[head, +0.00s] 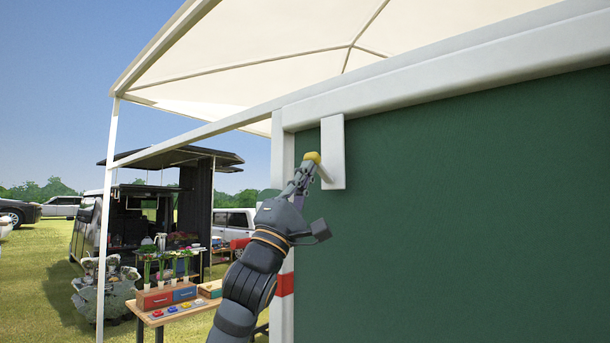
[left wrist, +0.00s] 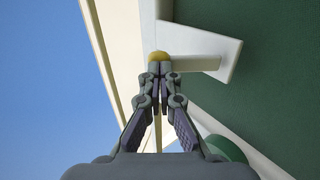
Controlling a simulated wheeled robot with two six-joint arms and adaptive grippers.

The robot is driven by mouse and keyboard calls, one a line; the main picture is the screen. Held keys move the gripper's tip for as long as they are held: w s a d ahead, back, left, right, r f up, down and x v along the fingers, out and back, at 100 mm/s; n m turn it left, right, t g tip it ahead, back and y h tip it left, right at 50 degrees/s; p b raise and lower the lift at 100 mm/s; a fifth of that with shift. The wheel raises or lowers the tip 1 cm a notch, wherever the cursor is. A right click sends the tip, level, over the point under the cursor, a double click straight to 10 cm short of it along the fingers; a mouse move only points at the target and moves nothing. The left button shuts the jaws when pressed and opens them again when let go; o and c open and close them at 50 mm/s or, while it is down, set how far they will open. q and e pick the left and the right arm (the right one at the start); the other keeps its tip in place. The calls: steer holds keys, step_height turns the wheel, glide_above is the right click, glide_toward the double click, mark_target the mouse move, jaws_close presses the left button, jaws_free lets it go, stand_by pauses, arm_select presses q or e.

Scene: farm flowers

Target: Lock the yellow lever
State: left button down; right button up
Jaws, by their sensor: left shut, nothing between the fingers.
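The yellow lever tip (head: 312,157) is at the end of a white arm on a white plate (head: 333,152), mounted on the white frame of a green panel. My left gripper (head: 301,177) is shut and empty, with its fingertips at the yellow tip, just below it. In the left wrist view, the yellow tip (left wrist: 159,56) sits right beyond the closed fingertips (left wrist: 160,68). They look touching or very close; I cannot tell which. The white lever arm runs right from the tip to the plate. My right gripper is not in view.
The green panel (head: 470,200) fills the right side. A white canopy (head: 250,60) is overhead, with a white post (head: 106,220) at left. A wooden table (head: 175,314) with boxes and plants stands behind my left arm. A van and cars stand on the grass.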

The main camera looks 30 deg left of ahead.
mark_target(312, 152)
arm_select(q)
steer(key=shift+w+d+r+g+p, duration=0.1)
steer(key=shift+w+r+g, duration=0.3)
steer(key=shift+r, duration=0.55)
steer(key=shift+w+a+r+g+p, duration=0.1)
steer(key=shift+w+r+g, duration=0.15)
steer(key=shift+w+r, duration=0.55)
steer(key=shift+w+d+r+g+p, duration=0.1)
steer(key=shift+w+r+g, duration=0.2)
steer(key=shift+r, duration=0.85)
steer(key=shift+s, duration=0.1)
steer(key=shift+f, duration=0.1)
